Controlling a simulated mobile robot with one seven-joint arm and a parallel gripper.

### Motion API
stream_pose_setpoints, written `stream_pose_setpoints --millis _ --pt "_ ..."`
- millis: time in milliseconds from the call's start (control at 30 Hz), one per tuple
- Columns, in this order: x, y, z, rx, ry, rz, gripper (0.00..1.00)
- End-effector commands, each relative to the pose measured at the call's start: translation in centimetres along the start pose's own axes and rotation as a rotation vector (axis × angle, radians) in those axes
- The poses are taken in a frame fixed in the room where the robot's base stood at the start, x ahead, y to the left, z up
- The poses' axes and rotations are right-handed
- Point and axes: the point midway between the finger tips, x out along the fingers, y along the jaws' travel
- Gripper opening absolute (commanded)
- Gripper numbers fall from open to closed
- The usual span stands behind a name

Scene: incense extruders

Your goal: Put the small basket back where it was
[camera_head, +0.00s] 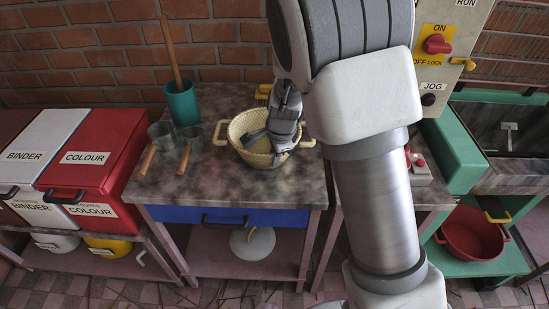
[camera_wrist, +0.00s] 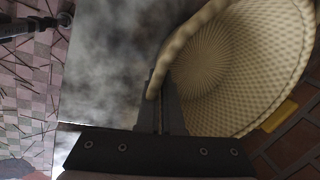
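The small basket (camera_head: 241,133) is pale, woven and round, with a loop handle on each side. It is over the middle worktop; I cannot tell whether it touches it. In the wrist view the basket (camera_wrist: 240,65) fills the upper right, with its empty-looking inside showing. My gripper (camera_head: 279,157) reaches down at the basket's right front part and hides some of its inside. In the wrist view my gripper's fingers (camera_wrist: 160,100) are close together with the basket's rim between them.
On the worktop (camera_head: 175,205), a teal pot (camera_head: 182,103) with a wooden stick and two wood-handled metal cups (camera_head: 162,134) stand left of the basket. Red (camera_head: 85,155) and white bins stand farther left. A control panel (camera_head: 445,50) is at right. A red basin (camera_head: 473,235) sits low right.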

Motion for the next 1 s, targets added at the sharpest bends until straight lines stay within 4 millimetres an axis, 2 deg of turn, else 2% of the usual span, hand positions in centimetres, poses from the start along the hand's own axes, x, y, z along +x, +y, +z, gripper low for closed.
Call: stream_pose_setpoints --millis 167,200,300,333,367,600,733,867,1000 --pt "0.3 0.1 0.0 0.000 0.000 0.000 0.00" --pt "0.3 0.1 0.0 0.000 0.000 0.000 0.09" --pt "0.2 0.1 0.0 0.000 0.000 0.000 0.27" --pt "0.2 0.1 0.0 0.000 0.000 0.000 0.32" --pt "0.2 0.1 0.0 0.000 0.000 0.000 0.33" --pt "0.2 0.1 0.0 0.000 0.000 0.000 0.33" --pt "-0.6 -0.1 0.0 -0.001 0.000 -0.001 0.33" --pt "-2.8 -0.2 0.1 -0.002 -0.001 -0.003 0.33" --pt "-6.0 -0.2 0.1 -0.002 -0.001 -0.004 0.33"
